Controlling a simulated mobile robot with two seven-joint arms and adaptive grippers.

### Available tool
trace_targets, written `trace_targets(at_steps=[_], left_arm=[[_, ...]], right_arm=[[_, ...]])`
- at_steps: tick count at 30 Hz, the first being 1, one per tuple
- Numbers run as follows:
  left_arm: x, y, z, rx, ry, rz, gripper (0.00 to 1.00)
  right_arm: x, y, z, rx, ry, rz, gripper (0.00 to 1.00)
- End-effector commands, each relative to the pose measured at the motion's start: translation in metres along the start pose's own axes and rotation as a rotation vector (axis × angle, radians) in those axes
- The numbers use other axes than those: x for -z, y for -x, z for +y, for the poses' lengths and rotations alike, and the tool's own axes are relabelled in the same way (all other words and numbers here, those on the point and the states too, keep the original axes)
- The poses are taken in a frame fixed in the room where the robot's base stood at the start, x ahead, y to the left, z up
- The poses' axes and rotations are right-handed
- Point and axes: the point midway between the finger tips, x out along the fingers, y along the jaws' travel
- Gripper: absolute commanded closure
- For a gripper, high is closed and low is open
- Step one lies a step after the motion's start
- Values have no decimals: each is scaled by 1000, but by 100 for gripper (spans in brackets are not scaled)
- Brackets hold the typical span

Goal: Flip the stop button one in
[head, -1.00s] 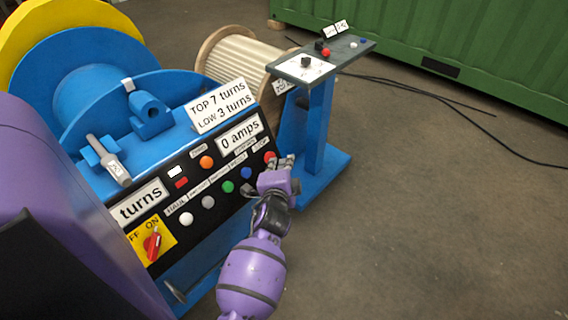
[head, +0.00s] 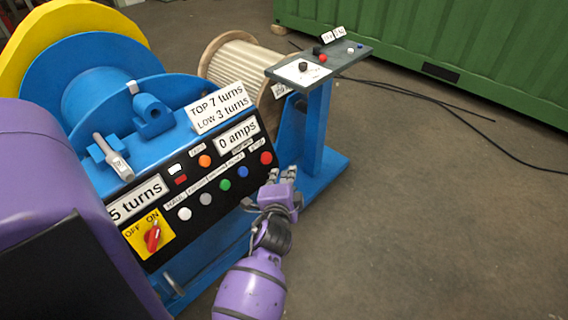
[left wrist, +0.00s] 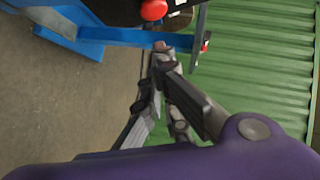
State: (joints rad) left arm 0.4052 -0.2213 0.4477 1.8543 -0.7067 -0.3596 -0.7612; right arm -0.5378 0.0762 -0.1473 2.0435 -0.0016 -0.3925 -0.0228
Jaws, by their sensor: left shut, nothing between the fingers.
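The stop button is the round red button (head: 266,158) at the right end of the black control panel's button row. It also shows as a red dome at the top of the left wrist view (left wrist: 153,10). I cannot tell how far in it sits. My left gripper (head: 283,173) is just below and right of this button, apart from it and off the panel's right edge. Its fingers are shut and empty, and they also show in the left wrist view (left wrist: 162,50). My right gripper is not in view.
The panel has white, grey, green and blue buttons (head: 226,185), an orange light (head: 205,161) and a red ON/OFF switch (head: 153,236). Its display (head: 137,198) reads "5 turns". A blue stand (head: 318,125) with small controls is behind the gripper. Floor at right is clear except for black cables.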

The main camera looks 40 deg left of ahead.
Motion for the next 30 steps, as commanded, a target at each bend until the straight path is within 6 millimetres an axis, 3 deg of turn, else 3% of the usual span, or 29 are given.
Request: trace_targets(at_steps=[3, 10, 30], left_arm=[[-1, 26, 0, 0, 0, -1, 100], [0, 53, 0, 1, 0, 0, 100], [1, 58, -1, 2, 0, 1, 100]], right_arm=[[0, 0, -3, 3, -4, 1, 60], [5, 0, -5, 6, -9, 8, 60], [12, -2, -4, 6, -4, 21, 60]])
